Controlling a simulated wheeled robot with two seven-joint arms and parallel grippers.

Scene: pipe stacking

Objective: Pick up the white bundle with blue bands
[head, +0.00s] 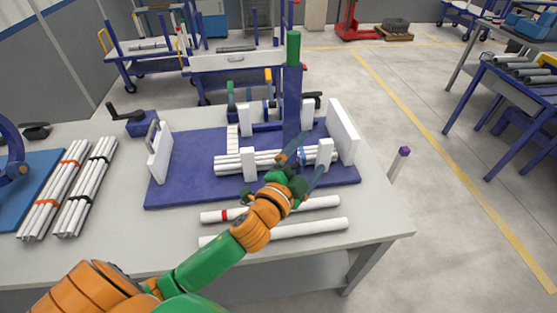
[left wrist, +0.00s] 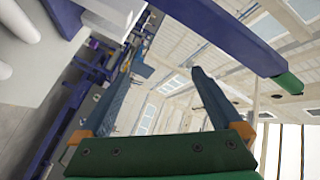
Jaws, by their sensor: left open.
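The white bundle of pipes (head: 235,161) lies across the blue fixture plate (head: 190,170) in the head view, between short white posts. A blue band shows near its right end, partly behind my gripper. My left gripper (head: 314,152) is open over the right part of the bundle, its two fingers spread. I cannot tell from the head view whether they touch it. In the left wrist view the open fingers (left wrist: 163,60) have nothing between them, and the bundle is not clearly seen there. My right gripper is not in view.
A blue post with a green top (head: 293,48) rises behind the gripper. A white end plate (head: 342,132) stands right of it. Two loose white pipes (head: 318,229) lie in front of the plate. Bundles with orange (head: 55,190) and black bands (head: 87,187) lie left.

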